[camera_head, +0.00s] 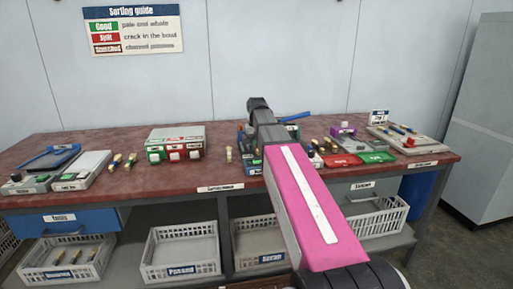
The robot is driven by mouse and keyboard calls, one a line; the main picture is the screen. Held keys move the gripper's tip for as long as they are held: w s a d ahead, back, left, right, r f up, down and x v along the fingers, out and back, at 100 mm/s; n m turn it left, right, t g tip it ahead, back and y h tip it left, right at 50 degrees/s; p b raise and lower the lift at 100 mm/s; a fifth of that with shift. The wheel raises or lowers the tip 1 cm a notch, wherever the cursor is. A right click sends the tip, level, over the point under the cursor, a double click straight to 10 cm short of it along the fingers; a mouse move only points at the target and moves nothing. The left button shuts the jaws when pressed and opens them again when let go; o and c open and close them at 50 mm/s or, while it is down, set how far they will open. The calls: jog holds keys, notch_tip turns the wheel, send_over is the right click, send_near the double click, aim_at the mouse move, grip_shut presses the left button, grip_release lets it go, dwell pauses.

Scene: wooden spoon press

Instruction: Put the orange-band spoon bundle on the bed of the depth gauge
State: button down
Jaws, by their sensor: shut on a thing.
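My arm reaches from the bottom edge over the table, and its dark end (257,104) stands above the middle of the worktop. The jaws are hidden behind the arm, so I cannot see what is between them. I cannot make out the orange-band spoon bundle. Small pale bundles with dark bands (116,160) stand on the table at left, and another small pale piece (229,153) stands left of my arm. I cannot tell for sure which device is the depth gauge; a small device with a purple top (342,130) stands right of my arm.
White baskets (180,255) stand below. A grey cabinet (485,150) is at right.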

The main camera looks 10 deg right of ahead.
jog(key=shift+f, duration=0.45)
jog(key=shift+f, duration=0.1)
jog(key=c, duration=1.1)
grip_release()
notch_tip(320, 180, up, 12)
